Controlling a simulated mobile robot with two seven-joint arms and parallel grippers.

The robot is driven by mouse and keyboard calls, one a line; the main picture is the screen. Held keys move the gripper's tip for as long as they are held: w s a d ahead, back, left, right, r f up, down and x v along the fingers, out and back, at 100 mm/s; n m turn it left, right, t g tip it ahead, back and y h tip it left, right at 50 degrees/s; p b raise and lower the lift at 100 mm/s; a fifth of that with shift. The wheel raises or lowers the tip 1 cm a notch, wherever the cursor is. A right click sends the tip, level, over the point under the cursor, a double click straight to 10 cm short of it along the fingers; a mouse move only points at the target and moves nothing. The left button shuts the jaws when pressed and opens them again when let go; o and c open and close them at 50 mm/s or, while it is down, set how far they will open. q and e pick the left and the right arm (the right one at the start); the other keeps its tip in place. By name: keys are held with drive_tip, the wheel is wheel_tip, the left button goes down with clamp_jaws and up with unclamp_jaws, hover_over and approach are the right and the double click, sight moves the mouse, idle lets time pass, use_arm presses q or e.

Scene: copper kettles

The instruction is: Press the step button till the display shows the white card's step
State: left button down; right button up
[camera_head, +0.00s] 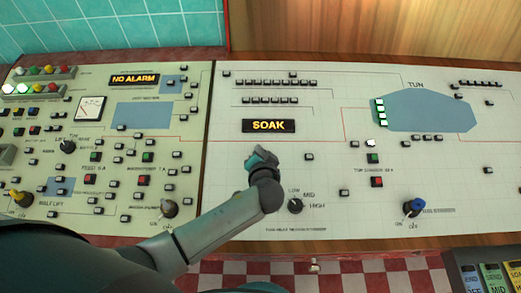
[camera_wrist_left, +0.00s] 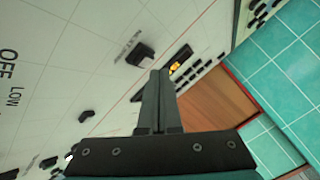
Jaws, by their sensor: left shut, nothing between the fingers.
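The display (camera_head: 268,126) on the right-hand panel reads SOAK in yellow letters. My left gripper (camera_head: 262,158) is shut and empty, just below the display and over the panel. In the left wrist view its closed fingers (camera_wrist_left: 160,75) point towards the panel. I cannot make out a white card.
A LOW-MID-HIGH knob (camera_head: 296,205) is right of my left wrist. Red and green buttons, a blue-handled knob (camera_head: 414,207) and a blue TUN shape (camera_head: 425,110) are further right. Coloured cards (camera_head: 492,275) are at the bottom right. Another panel (camera_head: 100,150) is left, its display reading NO ALARM.

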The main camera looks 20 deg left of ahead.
use_arm(q)
drive_tip(key=shift+r, duration=0.15)
use_arm(e)
drive_tip(key=shift+r, duration=0.1)
use_arm(q)
drive_tip(key=r+p, duration=0.2)
drive_tip(key=s+r+p, duration=0.1)
drive_tip(key=r+p, duration=0.1)
drive_tip(key=shift+d+r+p, duration=0.15)
drive_tip(key=shift+r+p, duration=0.2)
use_arm(e)
wheel_tip(320, 180, up, 5)
drive_tip(key=shift+f, duration=0.2)
idle(3.1)
